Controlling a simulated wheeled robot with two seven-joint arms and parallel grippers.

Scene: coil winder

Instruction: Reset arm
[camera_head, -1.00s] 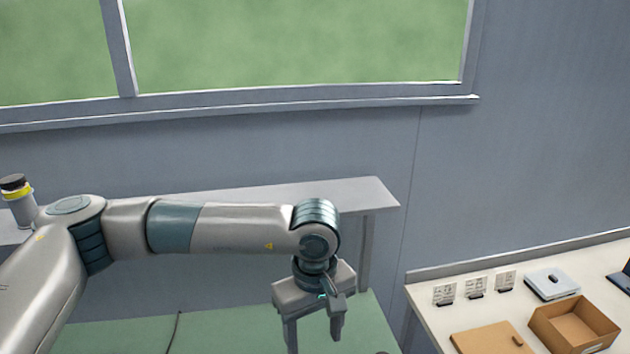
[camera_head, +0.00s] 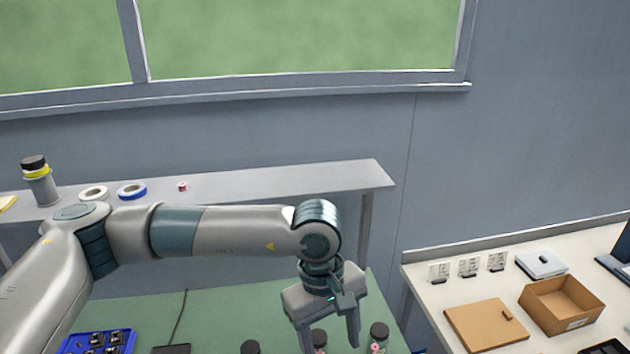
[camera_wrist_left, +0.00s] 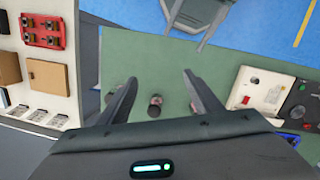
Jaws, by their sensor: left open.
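My left arm reaches in from the left in the head view, and its gripper (camera_head: 330,338) points down above the green work surface (camera_head: 230,305). The jaws are apart with nothing between them. The left wrist view also shows this open gripper (camera_wrist_left: 160,85), with several small dark-topped jars on the green surface below. My right gripper is not in view.
A grey shelf (camera_head: 300,182) behind the arm carries tape rolls (camera_head: 132,191) and a yellow-banded bottle (camera_head: 40,182). A blue tray (camera_head: 75,343) of dark parts lies at lower left. The right bench (camera_head: 425,300) holds a cardboard box (camera_head: 560,305) and a brown board (camera_head: 487,325).

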